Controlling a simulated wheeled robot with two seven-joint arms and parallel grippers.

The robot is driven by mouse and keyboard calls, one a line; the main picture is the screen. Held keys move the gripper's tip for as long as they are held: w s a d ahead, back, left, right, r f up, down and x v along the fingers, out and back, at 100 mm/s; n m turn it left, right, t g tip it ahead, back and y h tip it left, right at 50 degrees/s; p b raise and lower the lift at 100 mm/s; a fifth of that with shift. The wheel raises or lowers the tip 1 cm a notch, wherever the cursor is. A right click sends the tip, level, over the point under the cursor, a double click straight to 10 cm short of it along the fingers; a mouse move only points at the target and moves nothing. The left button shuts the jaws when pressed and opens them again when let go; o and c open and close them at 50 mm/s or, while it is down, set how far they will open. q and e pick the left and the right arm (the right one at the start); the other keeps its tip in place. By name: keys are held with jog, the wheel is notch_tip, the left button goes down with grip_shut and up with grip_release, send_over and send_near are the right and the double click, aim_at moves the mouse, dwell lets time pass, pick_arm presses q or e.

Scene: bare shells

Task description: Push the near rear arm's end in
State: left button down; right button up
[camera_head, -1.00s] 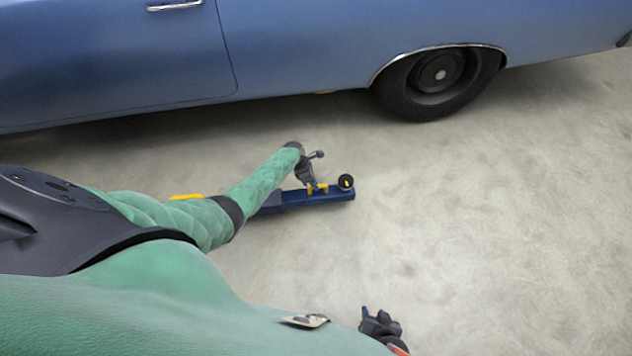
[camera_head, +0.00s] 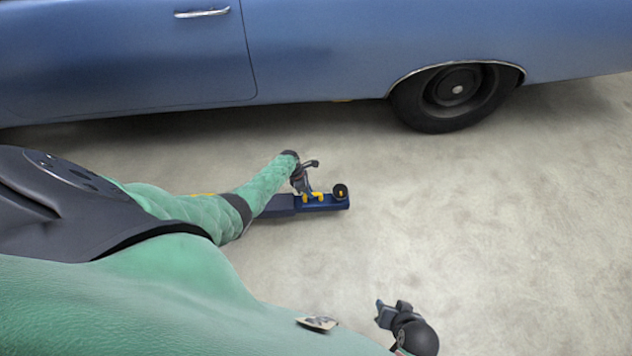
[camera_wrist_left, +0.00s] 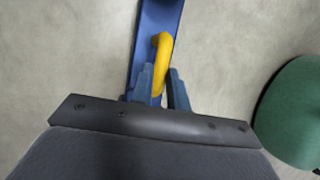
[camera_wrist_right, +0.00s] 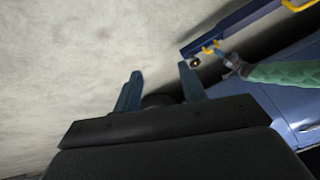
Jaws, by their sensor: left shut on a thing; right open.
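The near rear arm is a long dark blue beam with a brighter blue end section (camera_head: 325,203), lying low over the floor. A round black pad (camera_head: 340,191) stands at its tip. My left gripper (camera_head: 308,194) is shut on the yellow handle on the end section; the left wrist view shows the yellow handle (camera_wrist_left: 163,48) between its fingers. My left forearm hides much of the dark outer beam. My right gripper (camera_head: 384,313) is open and empty, apart from the beam. The right wrist view shows the end section (camera_wrist_right: 215,36) at upper right.
A blue car (camera_head: 330,55) stands beyond the beam, its wheel (camera_head: 457,95) to the right of the beam's tip. Another yellow part (camera_wrist_right: 297,4) shows farther along the beam in the right wrist view. The pale floor (camera_head: 510,220) right of the beam is clear.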

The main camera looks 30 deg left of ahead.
pick_arm(q)
jog(key=shift+s+a+p, duration=0.2)
jog(key=shift+s+a, duration=0.3)
jog(key=shift+a, duration=0.2)
jog(key=shift+s+a+p, duration=0.15)
jog(key=shift+s+a, duration=0.35)
jog(key=shift+a, duration=0.2)
pick_arm(e)
jog(key=shift+s+d+r, duration=0.15)
jog(key=shift+r, duration=2)
pick_arm(q)
jog(key=c, duration=1.4)
grip_release()
jog(key=shift+s+a, duration=0.1)
jog(key=shift+o, duration=0.2)
pick_arm(e)
jog(key=shift+s, duration=0.1)
pick_arm(q)
jog(key=p+v, duration=0.2)
jog(key=v, duration=0.5)
jog(key=shift+r, duration=0.35)
pick_arm(e)
notch_tip(320, 180, up, 8)
jog(key=s+d+g, duration=0.1)
jog(key=shift+d, duration=0.25)
